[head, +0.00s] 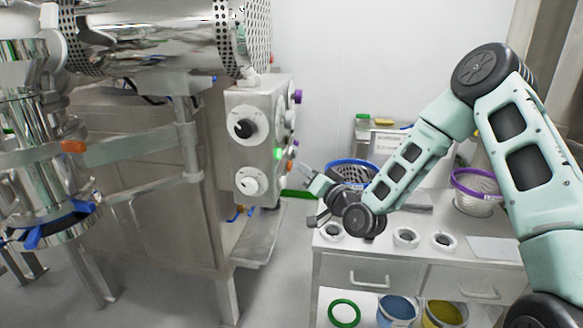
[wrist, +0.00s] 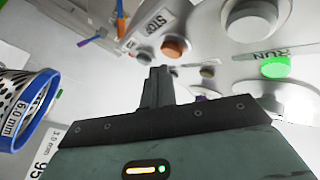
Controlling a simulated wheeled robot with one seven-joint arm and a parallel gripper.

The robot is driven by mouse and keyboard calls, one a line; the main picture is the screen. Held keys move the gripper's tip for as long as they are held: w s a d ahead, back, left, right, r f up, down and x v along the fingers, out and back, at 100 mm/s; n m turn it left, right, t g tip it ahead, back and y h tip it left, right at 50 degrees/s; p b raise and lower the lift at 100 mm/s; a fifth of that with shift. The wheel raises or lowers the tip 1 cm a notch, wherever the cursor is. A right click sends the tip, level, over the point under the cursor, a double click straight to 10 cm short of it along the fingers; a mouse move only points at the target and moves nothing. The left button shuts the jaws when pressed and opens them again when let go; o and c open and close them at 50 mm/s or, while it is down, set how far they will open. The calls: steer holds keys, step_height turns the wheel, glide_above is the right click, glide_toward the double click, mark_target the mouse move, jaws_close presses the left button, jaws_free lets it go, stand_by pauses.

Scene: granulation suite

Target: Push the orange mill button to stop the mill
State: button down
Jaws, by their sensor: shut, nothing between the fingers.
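The orange mill button (wrist: 175,47) is a round cap on a grey panel, beside a STOP label (wrist: 155,22), in the upper middle of the wrist view. In the head view an orange button (head: 290,166) shows small on the right side face of the control box (head: 252,110). My gripper (wrist: 160,70) is shut and empty. Its fingertips lie just below the orange button in the wrist view, and they seem apart from it. In the head view my gripper (head: 305,168) is just right of the box.
A lit green button (wrist: 275,67) with a RUN label sits right of the orange one. Several knobs crowd the panel. A blue-rimmed basket (head: 352,164) and a purple-rimmed basket (head: 478,200) stand on the steel bench (head: 385,262) at right. Floor is clear between box and bench.

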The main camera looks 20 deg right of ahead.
steer(key=shift+a, duration=0.15)
steer(key=shift+w+a, duration=0.25)
stand_by(0.3)
steer(key=shift+w+a+b, duration=0.25)
steer(key=shift+a+b, duration=0.1)
steer(key=shift+a, duration=0.05)
stand_by(0.7)
stand_by(0.3)
steer(key=shift+s+d, duration=0.5)
steer(key=shift+d, duration=0.25)
steer(key=shift+s+d+b, duration=0.1)
steer(key=shift+s+d, duration=0.35)
steer(key=shift+d, duration=0.25)
steer(key=shift+s+d+b, duration=0.1)
steer(key=shift+s+d, duration=0.3)
steer(key=shift+d, duration=0.35)
steer(key=shift+s+d+b, duration=0.1)
steer(key=shift+s+d, duration=0.35)
steer(key=shift+d, duration=0.25)
